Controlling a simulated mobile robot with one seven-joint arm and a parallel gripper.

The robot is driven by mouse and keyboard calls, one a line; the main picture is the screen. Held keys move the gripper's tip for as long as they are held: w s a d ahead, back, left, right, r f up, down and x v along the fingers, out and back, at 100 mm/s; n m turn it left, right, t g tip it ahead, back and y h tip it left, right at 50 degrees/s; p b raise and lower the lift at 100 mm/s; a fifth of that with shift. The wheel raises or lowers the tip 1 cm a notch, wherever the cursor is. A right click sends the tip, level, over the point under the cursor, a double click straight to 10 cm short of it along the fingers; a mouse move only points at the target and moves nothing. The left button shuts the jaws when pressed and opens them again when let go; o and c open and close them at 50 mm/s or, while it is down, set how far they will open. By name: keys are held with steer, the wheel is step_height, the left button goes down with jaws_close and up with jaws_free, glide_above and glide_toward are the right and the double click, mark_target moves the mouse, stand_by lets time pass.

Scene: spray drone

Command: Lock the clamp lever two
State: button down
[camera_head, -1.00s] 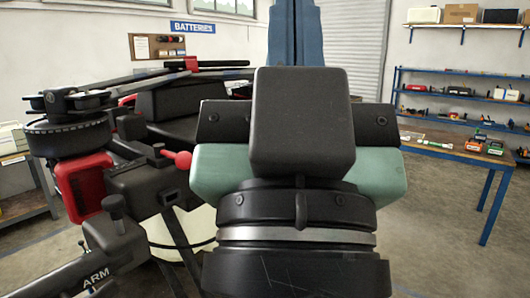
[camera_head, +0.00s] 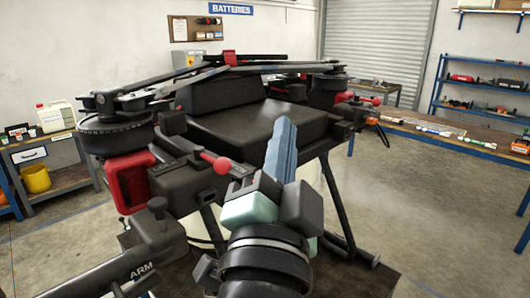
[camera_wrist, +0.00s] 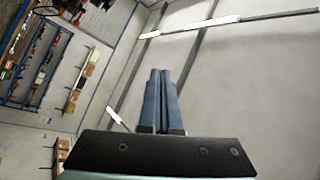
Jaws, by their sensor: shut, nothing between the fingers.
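The spray drone (camera_head: 250,130) stands in the middle of the head view, with folded black arms on top. A clamp lever with a red ball knob (camera_head: 222,165) sits on the drone's near side, left of my gripper. A second, black-knobbed lever (camera_head: 157,207) stands at the joint of the arm tube marked ARM (camera_head: 135,270), lower left. I cannot tell which of them is lever two. My gripper (camera_head: 284,125) has blue fingers pointing up in front of the drone. In the wrist view the fingers (camera_wrist: 160,75) are together, with nothing between them.
A shelf with a white jug (camera_head: 56,116) and a yellow bucket (camera_head: 36,178) stands at the left. A wooden workbench (camera_head: 450,143) with tools runs along the right. The floor at the right (camera_head: 430,220) is clear. The wrist view shows mostly wall and ceiling.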

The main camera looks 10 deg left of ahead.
mark_target(214, 161)
steer(key=w+a+f+m+g+p, duration=0.2)
steer(key=a+f+m+g+p, duration=0.2)
steer(key=f+m, duration=0.5)
step_height(214, 161, down, 2)
steer(key=shift+a+f+g, duration=0.15)
steer(key=shift+a+g, duration=0.25)
steer(key=shift+g, duration=0.1)
steer(key=w+a+p, duration=0.4)
steer(key=w+p, duration=0.2)
steer(key=w, duration=0.2)
steer(key=shift+w+a, duration=0.15)
steer(key=shift+w, duration=0.05)
steer(key=shift+s+a+m+b, duration=0.2)
steer(key=shift+m+b, duration=0.2)
steer(key=shift+b, duration=0.4)
steer(key=shift+s+h+b, duration=0.1)
steer(key=shift+h+b, duration=0.3)
